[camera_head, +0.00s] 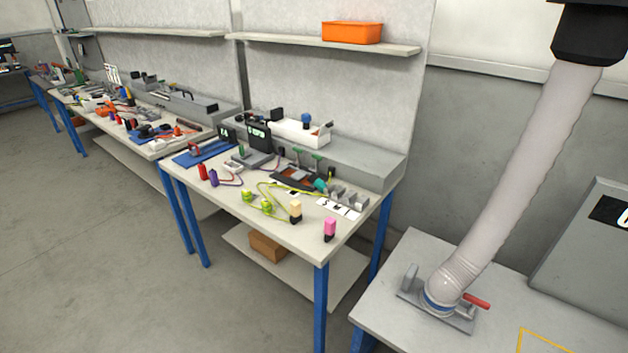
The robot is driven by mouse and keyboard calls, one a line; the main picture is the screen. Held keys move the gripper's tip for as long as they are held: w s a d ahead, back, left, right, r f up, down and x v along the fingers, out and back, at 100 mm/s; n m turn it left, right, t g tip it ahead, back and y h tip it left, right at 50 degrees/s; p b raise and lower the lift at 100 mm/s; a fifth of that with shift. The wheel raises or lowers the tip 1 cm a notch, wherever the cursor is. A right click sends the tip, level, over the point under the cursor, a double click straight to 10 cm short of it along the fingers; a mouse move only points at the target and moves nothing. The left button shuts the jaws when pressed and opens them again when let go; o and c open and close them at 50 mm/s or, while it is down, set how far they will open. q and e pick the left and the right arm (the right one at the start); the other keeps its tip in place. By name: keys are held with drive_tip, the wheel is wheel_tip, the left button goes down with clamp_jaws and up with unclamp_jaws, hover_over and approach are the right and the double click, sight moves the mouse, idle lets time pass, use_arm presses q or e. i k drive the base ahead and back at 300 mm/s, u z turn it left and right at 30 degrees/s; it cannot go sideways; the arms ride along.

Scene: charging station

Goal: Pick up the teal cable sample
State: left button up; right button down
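A small teal piece (320,185), which looks like the teal cable sample, lies on the right part of the near workbench (290,228). It is beside a dark tray with orange in it (294,178) and left of some small grey blocks (348,197). It is too small in view to make out its cable or exact pose. Neither of my grippers is in view, and the bench is some distance away from me.
A pink-topped piece (330,228), a peach-topped piece (295,211), and yellow-green connectors (248,196) stand towards the bench's front. A thick pale hose (515,180) rises from a grey table (400,318) at right. The floor (130,270) at left is clear.

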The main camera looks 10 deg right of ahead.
sight(314, 179)
drive_tip(key=u, duration=0.05)
drive_tip(key=k, duration=0.65)
drive_tip(key=u, duration=0.55)
drive_tip(key=i, duration=0.7)
drive_tip(key=u, duration=0.75)
drive_tip(key=i, duration=0.8)
drive_tip(key=z, duration=0.75)
drive_tip(key=i, duration=0.95)
drive_tip(key=z, duration=0.95)
